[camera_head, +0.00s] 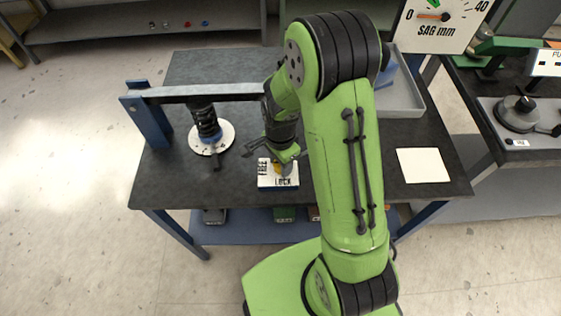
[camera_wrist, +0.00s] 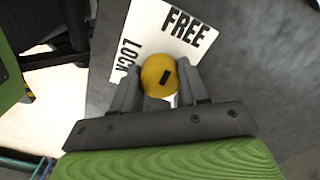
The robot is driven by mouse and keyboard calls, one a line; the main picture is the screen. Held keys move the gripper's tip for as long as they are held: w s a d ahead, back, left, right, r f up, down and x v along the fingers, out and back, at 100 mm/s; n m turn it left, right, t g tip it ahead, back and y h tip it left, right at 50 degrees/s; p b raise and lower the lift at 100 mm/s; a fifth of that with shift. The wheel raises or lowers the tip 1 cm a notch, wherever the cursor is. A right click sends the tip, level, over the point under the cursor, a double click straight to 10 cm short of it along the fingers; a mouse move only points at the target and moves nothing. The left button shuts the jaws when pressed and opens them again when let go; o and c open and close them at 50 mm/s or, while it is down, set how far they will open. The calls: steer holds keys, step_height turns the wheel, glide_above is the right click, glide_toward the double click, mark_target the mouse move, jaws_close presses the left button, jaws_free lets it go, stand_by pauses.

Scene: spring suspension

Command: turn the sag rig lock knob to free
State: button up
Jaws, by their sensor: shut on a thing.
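In the wrist view my gripper (camera_wrist: 158,84) is shut on the knob, one finger on each side.
The sag rig beam (camera_head: 205,93) on its blue post (camera_head: 148,116) spans the table to the left. A spring damper (camera_head: 206,122) stands under it on a white disc (camera_head: 226,136). A white sheet (camera_head: 423,165) lies at right. A SAG mm dial (camera_head: 438,22) stands behind.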

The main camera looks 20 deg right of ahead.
steer(key=shift+w, duration=0.1)
stand_by(0.3)
steer(key=o, duration=1)
steer(key=shift+o, duration=0.2)
steer(key=shift+r, duration=0.15)
step_height(320, 180, up, 16)
steer(key=p, duration=0.4)
steer(key=shift+f, duration=0.25)
steer(key=s+r+n+t, duration=0.2)
steer(key=s+r+n, duration=0.4)
steer(key=s+n, duration=0.1)
steer(key=s+r+n+t, duration=0.3)
steer(key=s+r+n, duration=0.3)
steer(key=s, duration=0.4)
steer(key=shift+s+d+n+t, duration=0.2)
steer(key=shift+n+t, duration=0.1)
steer(key=shift+n, duration=0.5)
